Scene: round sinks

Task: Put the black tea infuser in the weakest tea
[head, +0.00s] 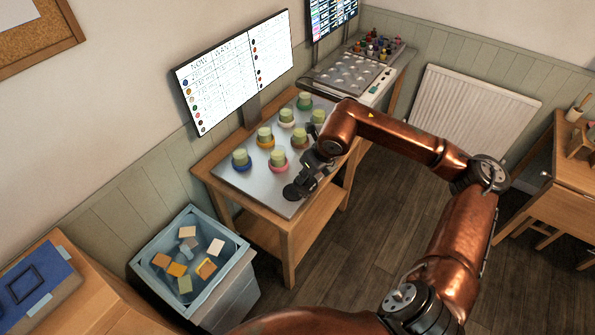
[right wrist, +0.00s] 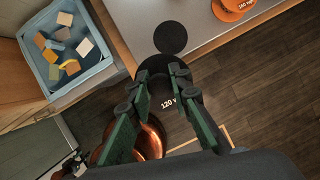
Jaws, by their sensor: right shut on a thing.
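My right gripper (head: 306,187) is over the near front corner of the metal-topped table (head: 232,178). It is shut on a black round thing (head: 292,191), which I take to be the tea infuser. In the right wrist view the fingers (right wrist: 162,85) close around the black thing (right wrist: 158,67), whose label partly reads "120". I cannot tell which tea is weakest. My left gripper is not in view.
A board headed "NOW" and "WANT" (head: 235,72) stands behind the table; its small text is unreadable. A blue bin (head: 150,262) with several blocks stands at the left. In the right wrist view an orange disc (right wrist: 234,8) with a number lies on the table.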

